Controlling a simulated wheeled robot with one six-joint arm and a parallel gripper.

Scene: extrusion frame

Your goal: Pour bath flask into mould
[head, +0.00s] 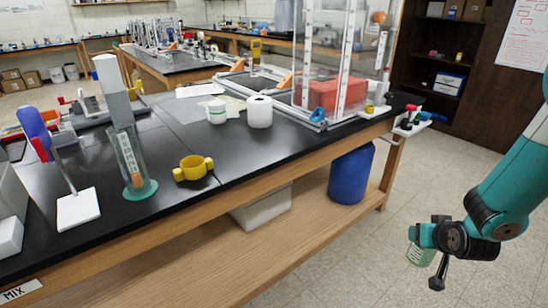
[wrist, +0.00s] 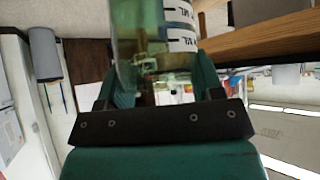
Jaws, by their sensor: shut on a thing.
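My gripper (head: 432,243) is off the right front of the black bench, over the floor. It is shut on a greenish see-through flask (head: 420,256), which partly hides behind it. In the wrist view the flask (wrist: 138,35) sits between the fingers (wrist: 162,78), with a white printed label on one side. Its contents are hard to tell. On the bench, well left of my gripper, stand a yellow two-handled cup (head: 193,168) and a clear upright vessel on a green base (head: 133,165) with something orange inside. I cannot tell which one is the mould.
The bench's wooden front edge (head: 230,193) lies between my gripper and the bench top. A white roll (head: 259,111), a white tub (head: 216,112) and a clear-walled frame (head: 335,60) stand farther back. A blue drum (head: 351,175) is on the lower shelf. Bench top around the cup is clear.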

